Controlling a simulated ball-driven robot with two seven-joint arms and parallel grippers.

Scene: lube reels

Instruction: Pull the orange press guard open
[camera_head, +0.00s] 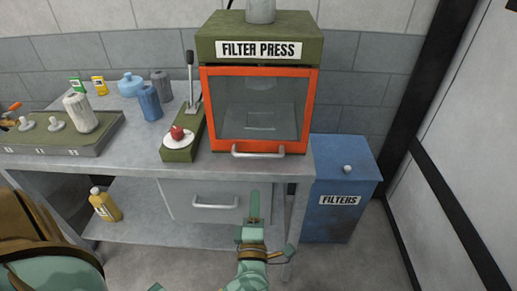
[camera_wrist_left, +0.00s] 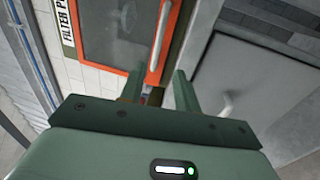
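The filter press (camera_head: 258,28) stands on the bench with its orange press guard (camera_head: 208,110) closed over the front. The guard has a clear window and a silver bar handle (camera_head: 258,151) along its lower edge. My left gripper (camera_head: 254,195) is below the handle, in front of the drawer, with its fingers pointing toward the press. In the left wrist view, my left gripper (camera_wrist_left: 158,75) has its two fingers apart with nothing held. The guard handle (camera_wrist_left: 160,38) lies beyond the fingertips there, roughly in line with the gap.
A grey drawer (camera_head: 185,205) with its own handle is under the bench. A lever and red button (camera_head: 177,133) stand left of the press. A blue filters bin (camera_head: 340,175) is at the right. Bottles (camera_head: 150,103) and a green panel (camera_head: 60,133) occupy the bench's left.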

